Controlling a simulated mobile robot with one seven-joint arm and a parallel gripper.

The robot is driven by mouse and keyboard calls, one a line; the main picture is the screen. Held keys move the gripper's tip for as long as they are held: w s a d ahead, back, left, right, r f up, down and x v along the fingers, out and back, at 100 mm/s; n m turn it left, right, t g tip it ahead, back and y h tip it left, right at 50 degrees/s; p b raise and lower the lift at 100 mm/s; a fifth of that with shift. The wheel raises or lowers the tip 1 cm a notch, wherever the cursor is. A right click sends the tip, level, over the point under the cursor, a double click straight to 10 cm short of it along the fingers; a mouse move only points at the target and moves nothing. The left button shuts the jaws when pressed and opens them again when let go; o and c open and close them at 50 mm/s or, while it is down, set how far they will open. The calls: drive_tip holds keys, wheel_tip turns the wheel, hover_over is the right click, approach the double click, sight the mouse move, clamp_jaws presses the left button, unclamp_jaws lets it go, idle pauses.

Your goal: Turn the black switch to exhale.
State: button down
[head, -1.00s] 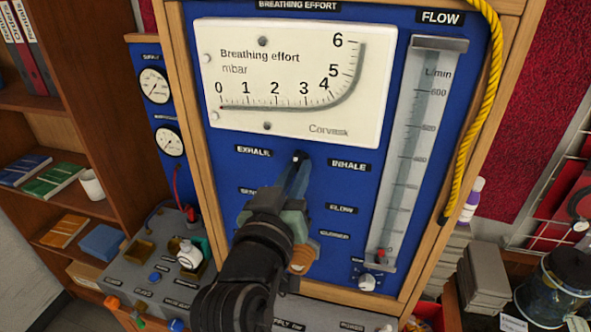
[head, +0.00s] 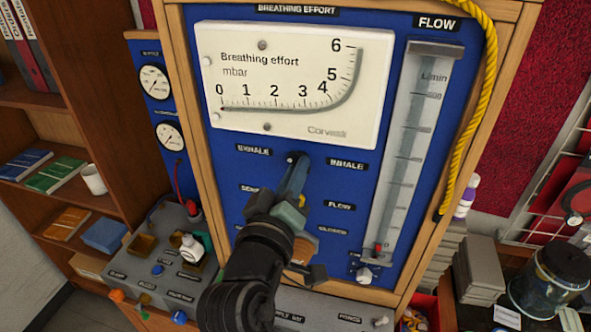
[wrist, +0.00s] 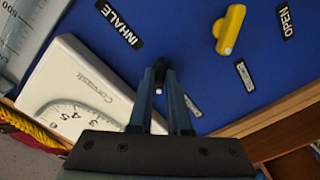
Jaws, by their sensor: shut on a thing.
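The black switch (head: 292,158) sits on the blue panel below the breathing effort gauge, between the EXHALE label (head: 254,150) on its left and the INHALE label (head: 346,165) on its right. My gripper (head: 293,168) reaches up to it from below and is shut on it, hiding most of it in the head view. In the wrist view, the fingertips (wrist: 160,84) are on both sides of the black switch (wrist: 159,66), whose pale tip shows between them. The INHALE label (wrist: 119,24) is up and left of it there.
A yellow switch (wrist: 229,30) stands out from the panel near my gripper. The white gauge (head: 290,85) is above and the flow tube (head: 410,150) is to the right. A grey box with knobs (head: 150,275) is at lower left. A yellow rope (head: 470,110) hangs along the right edge.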

drive_tip(key=shift+f, duration=0.1)
drive_tip(key=c, duration=0.9)
unclamp_jaws()
drive_tip(key=shift+o, duration=0.2)
drive_tip(key=b+v, duration=0.5)
drive_tip(key=v, duration=0.8)
